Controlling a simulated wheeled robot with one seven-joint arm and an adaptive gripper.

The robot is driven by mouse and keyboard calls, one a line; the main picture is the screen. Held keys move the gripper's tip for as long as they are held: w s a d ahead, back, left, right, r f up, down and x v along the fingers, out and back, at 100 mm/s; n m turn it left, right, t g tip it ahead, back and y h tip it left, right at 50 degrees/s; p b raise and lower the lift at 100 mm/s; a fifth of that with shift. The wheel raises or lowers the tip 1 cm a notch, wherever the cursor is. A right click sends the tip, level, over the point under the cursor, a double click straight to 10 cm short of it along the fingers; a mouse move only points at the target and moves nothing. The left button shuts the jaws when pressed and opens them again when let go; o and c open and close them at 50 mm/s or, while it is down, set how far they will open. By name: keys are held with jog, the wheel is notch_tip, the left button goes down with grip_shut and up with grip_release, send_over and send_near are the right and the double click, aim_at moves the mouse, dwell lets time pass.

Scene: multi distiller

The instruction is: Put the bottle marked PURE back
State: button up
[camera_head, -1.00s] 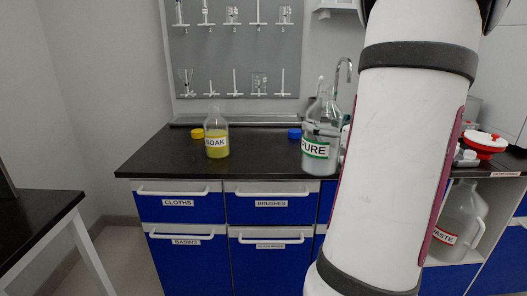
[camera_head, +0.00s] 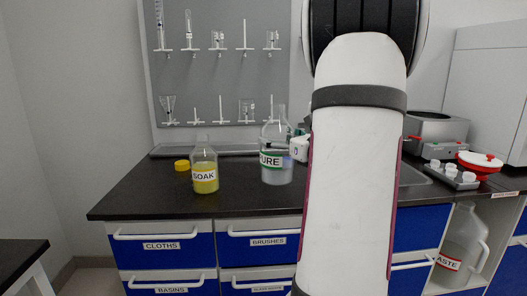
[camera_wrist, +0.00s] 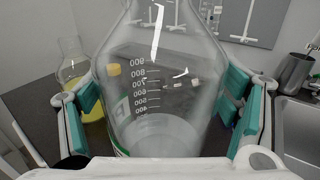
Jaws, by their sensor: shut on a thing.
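The clear glass PURE bottle (camera_head: 276,170) stands upright over the dark bench, right of the SOAK bottle, its green-striped label partly showing. It fills the middle of the wrist view (camera_wrist: 160,125), with a graduated scale. My gripper (camera_wrist: 165,98) is shut around its body, teal pads on both sides. In the head view only a white part of my gripper (camera_head: 300,148) shows at the bottle's right; my arm hides the rest. I cannot tell if the bottle's base touches the bench.
The SOAK bottle (camera_head: 204,172) with yellow liquid and a yellow cap (camera_head: 182,165) stand to the left. A pegboard (camera_head: 215,70) with glassware hangs behind. At the right are a sink (camera_wrist: 302,125), a red-and-white lidded dish (camera_head: 480,161) and a WASTE jug (camera_head: 462,245) below.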

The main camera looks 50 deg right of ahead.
jog(key=w+d+f+b, duration=0.1)
jog(key=w+f+b, duration=0.1)
jog(key=w+f, duration=0.2)
jog(key=shift+x, duration=1.05)
jog(key=o, duration=1.9)
jog(key=shift+f, duration=0.15)
